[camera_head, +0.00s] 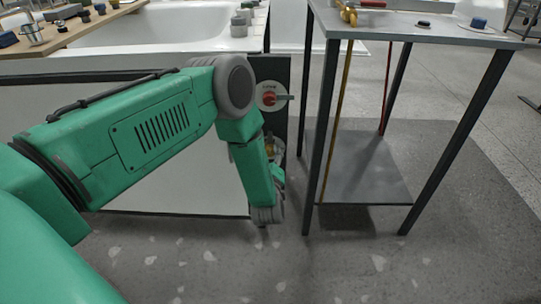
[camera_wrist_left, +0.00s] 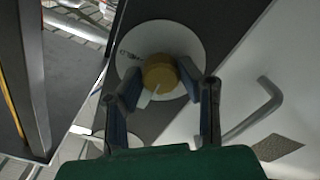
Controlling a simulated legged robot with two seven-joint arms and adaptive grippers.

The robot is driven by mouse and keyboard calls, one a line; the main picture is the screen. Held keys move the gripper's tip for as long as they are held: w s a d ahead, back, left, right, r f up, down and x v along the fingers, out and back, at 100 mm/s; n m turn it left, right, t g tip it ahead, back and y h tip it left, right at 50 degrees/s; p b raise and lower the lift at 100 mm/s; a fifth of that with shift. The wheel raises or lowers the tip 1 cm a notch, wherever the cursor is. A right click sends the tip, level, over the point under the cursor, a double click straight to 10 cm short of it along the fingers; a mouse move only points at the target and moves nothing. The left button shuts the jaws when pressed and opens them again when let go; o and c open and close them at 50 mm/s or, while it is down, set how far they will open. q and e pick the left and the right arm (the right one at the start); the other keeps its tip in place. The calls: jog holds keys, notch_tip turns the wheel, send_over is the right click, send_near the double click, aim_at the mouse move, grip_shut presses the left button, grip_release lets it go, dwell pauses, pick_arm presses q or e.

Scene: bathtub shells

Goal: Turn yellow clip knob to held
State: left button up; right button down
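The yellow clip knob (camera_wrist_left: 160,74) is a round yellow knob with a white pointer, on a pale round plate (camera_wrist_left: 190,42) on a dark panel. My left gripper (camera_wrist_left: 160,88) is open, with one finger on each side of the knob. The right fingertip is close to the knob's edge; I cannot tell whether it touches. In the head view a bit of yellow (camera_head: 277,147) shows beside my left arm, which hides most of the knob and the fingers. My right gripper is not in view.
A red knob (camera_head: 270,97) sits higher on the dark panel. A metal table (camera_head: 420,27) with dark legs and a lower shelf stands close on the right. The white bathtub (camera_head: 170,25) is behind my arm. A bent grey bar (camera_wrist_left: 262,112) shows at right in the wrist view.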

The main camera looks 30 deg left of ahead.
pick_arm(q)
jog(key=c, duration=0.4)
jog(key=shift+m, duration=0.4)
jog(key=m+p, duration=0.1)
jog(key=m, duration=0.1)
jog(key=shift+m+p, duration=1.1)
jog(key=shift+m, duration=6.5)
